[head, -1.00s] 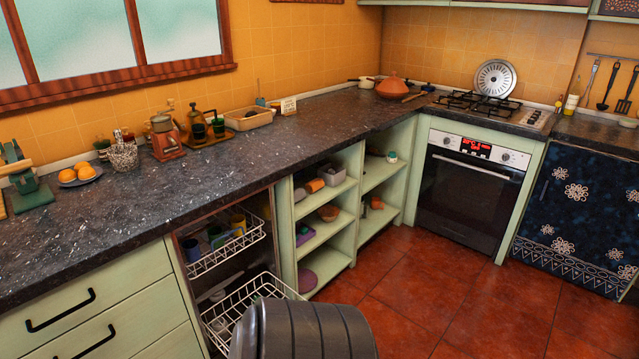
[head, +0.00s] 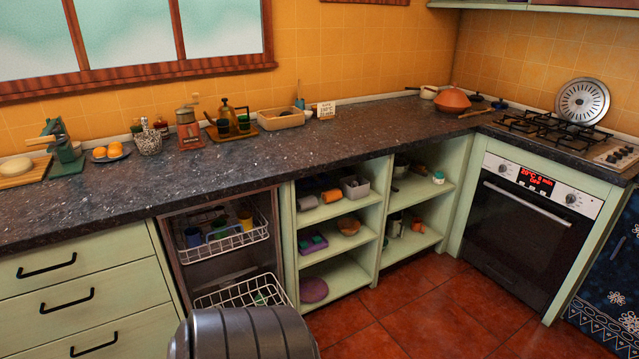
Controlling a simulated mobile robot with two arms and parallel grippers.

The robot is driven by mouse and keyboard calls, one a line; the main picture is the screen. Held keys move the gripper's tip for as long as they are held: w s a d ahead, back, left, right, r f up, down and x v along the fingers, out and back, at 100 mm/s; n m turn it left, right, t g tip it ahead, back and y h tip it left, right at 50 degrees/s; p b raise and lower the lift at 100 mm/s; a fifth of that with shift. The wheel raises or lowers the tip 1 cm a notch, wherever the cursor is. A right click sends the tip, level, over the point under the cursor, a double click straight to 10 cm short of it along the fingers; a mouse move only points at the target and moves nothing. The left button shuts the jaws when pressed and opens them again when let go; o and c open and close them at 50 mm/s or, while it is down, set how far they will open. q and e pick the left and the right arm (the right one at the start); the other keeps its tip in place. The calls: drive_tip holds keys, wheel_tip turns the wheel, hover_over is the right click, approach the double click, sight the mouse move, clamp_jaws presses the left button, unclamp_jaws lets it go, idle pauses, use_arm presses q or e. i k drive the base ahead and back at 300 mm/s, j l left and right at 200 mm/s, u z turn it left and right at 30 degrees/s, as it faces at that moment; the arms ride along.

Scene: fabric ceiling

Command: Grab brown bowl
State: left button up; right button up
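A small brown bowl (head: 349,227) sits on the middle shelf of the open green shelf unit (head: 379,239) under the counter. It stands to the right of a purple item (head: 312,242) on the same shelf. Neither of my grippers shows in the head view. A dark grey ribbed part of my own body fills the bottom middle.
Left of the shelves is an open dishwasher-like bay with wire racks (head: 241,292) pulled forward. A grey box (head: 354,187) and an orange cup (head: 331,195) are on the shelf above the bowl. The red tiled floor (head: 420,305) before the shelves is clear.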

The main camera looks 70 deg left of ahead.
sight(349, 226)
drive_tip(key=i+j+u, duration=0.1)
drive_tip(key=i+u, duration=0.15)
drive_tip(key=i, duration=0.3)
drive_tip(key=i+u, duration=0.25)
drive_tip(key=i, duration=0.25)
drive_tip(key=i+l+u, duration=0.1)
drive_tip(key=i+u, duration=0.15)
drive_tip(key=i, duration=0.3)
drive_tip(key=i+l+u, duration=0.25)
drive_tip(key=i, duration=0.25)
